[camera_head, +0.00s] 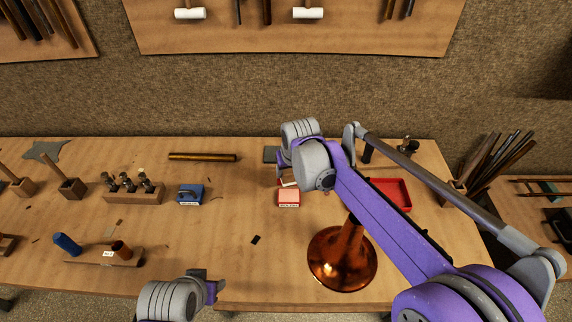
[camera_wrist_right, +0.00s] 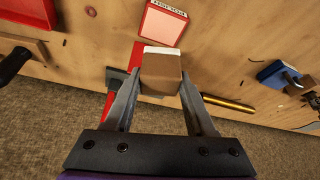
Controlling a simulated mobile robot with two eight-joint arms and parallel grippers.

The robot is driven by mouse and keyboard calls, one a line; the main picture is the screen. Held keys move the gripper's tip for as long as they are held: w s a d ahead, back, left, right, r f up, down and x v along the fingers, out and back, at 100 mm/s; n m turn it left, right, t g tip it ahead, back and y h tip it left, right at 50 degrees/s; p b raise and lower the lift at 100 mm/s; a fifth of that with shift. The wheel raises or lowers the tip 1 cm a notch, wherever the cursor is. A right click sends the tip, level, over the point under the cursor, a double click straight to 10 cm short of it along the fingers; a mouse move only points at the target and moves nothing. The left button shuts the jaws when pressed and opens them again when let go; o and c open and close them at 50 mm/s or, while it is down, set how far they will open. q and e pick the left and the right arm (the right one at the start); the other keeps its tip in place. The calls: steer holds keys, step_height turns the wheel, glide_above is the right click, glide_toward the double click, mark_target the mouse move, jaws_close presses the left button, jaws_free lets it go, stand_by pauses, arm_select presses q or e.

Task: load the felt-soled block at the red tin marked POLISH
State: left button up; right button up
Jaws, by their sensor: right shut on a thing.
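My right gripper (camera_wrist_right: 158,90) is shut on a brown block with a white sole (camera_wrist_right: 161,68), seen in the right wrist view. In the head view my arm hides most of the block. The red tin (camera_head: 288,198) stands on the bench just nearer than the gripper, open with a pinkish surface. It also shows in the right wrist view (camera_wrist_right: 162,22), apart from the block in the picture; its label is too small to read surely. My left gripper (camera_head: 210,287) is at the bottom of the head view, its jaws unclear.
A copper horn bell (camera_head: 342,262) stands right of the tin, with a red tray (camera_head: 391,194) beyond. A blue tin (camera_head: 190,195) and a brass rod (camera_head: 203,157) lie to the left. The bench between the blue and red tins is mostly clear.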

mark_target(290, 184)
arm_select(q)
steer(key=shift+s+d+f+b, duration=0.1)
steer(key=shift+s+f+b, duration=0.25)
steer(key=shift+f, duration=0.15)
arm_select(e)
steer(key=shift+s+d+f, duration=0.1)
steer(key=shift+s+f, duration=0.15)
steer(key=shift+f, duration=0.35)
arm_select(q)
steer(key=shift+s+f+b, duration=0.15)
steer(key=shift+f+b, duration=1.35)
steer(key=shift+f, duration=0.1)
arm_select(e)
steer(key=shift+w+f, duration=0.1)
steer(key=shift+f, duration=2.15)
arm_select(q)
steer(key=shift+f, duration=0.25)
arm_select(e)
steer(key=shift+f, duration=0.55)
arm_select(q)
steer(key=shift+w+r+p, duration=0.25)
steer(key=shift+r+p, duration=0.85)
steer(key=shift+r, duration=0.2)
steer(key=shift+w+r+p, duration=0.2)
steer(key=shift+r+p, duration=0.85)
steer(key=shift+r, duration=0.25)
arm_select(e)
steer(key=shift+r, duration=3.55)
